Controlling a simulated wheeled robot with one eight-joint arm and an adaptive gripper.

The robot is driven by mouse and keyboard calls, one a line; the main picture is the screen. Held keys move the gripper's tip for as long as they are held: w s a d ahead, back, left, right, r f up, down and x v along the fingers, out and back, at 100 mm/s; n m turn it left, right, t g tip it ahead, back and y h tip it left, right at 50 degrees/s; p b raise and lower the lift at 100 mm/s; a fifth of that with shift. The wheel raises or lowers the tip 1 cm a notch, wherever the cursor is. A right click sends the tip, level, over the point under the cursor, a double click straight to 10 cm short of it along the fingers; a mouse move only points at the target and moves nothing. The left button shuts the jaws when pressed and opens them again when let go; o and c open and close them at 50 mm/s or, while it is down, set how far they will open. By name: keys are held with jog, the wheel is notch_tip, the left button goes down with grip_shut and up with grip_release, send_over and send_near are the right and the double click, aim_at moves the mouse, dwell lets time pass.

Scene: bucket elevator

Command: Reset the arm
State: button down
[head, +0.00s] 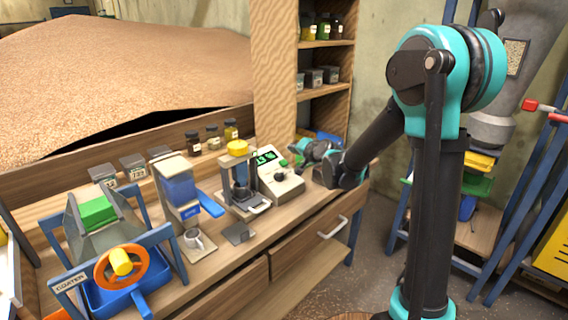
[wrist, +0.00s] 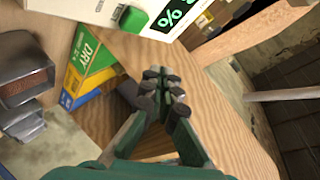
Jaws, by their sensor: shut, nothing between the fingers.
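My arm (head: 435,150) rises at the right of the head view and bends down to the bench. My gripper (wrist: 166,82) shows in the wrist view with its dark fingertips together and nothing between them. In the head view its end is small and partly hidden by my own wrist, close to the right of the white meter (head: 280,182). The meter, with its green display and green button, also shows at the top of the wrist view (wrist: 100,10), beyond the fingertips and apart from them.
The bench (head: 225,262) holds a coater with an orange wheel (head: 121,266), a blue dispenser (head: 178,190) above a metal cup (head: 194,239), and a yellow-topped press (head: 238,165). A green DRY box (wrist: 92,55) lies near the gripper. A drawer handle (head: 333,228) protrudes. Shelves stand behind.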

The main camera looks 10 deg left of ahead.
jog(key=s+d+f+n+g+h, duration=0.1)
jog(key=s+d+f+g+h, duration=0.1)
jog(key=s+d+f, duration=0.3)
jog(key=s+d+f+n+g+h, duration=0.2)
jog(key=s+d+f, duration=0.3)
jog(key=s+d, duration=0.8)
jog(key=s+d+f+n+g+h, duration=0.1)
jog(key=s+d+f+g+h, duration=0.2)
jog(key=s+d, duration=0.7)
jog(key=s+f+h, duration=0.1)
jog(key=s+f, duration=0.1)
jog(key=s, duration=0.7)
jog(key=shift+f+g, duration=0.3)
jog(key=shift+f, duration=0.1)
